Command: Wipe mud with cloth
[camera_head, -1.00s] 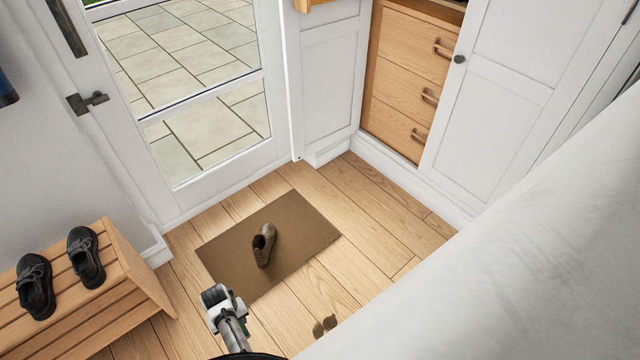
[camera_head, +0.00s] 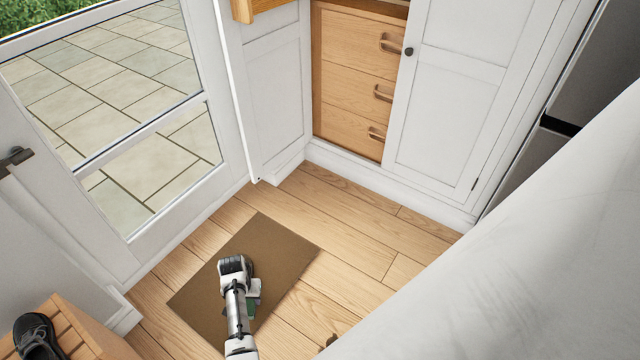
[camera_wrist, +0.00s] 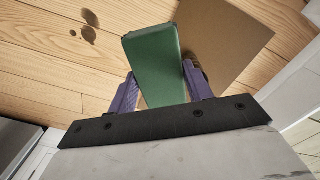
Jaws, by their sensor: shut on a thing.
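The green cloth (camera_wrist: 155,65) is folded into a flat block between the purple fingers of my gripper (camera_wrist: 160,78), which is shut on it. In the head view, my gripper (camera_head: 245,285) is over the mat and a bit of green cloth (camera_head: 253,306) shows beside it. The mud is a few dark brown spots on the wood floor (camera_wrist: 89,35), at the upper left of the wrist view. In the head view the mud (camera_head: 331,340) shows at the bottom, partly cut off by a white surface. The cloth is apart from the mud.
A brown mat (camera_head: 283,249) lies by the glass door (camera_head: 150,150). A wooden bench (camera_head: 85,335) with a black shoe (camera_head: 36,337) stands at lower left. White cabinets line the back.

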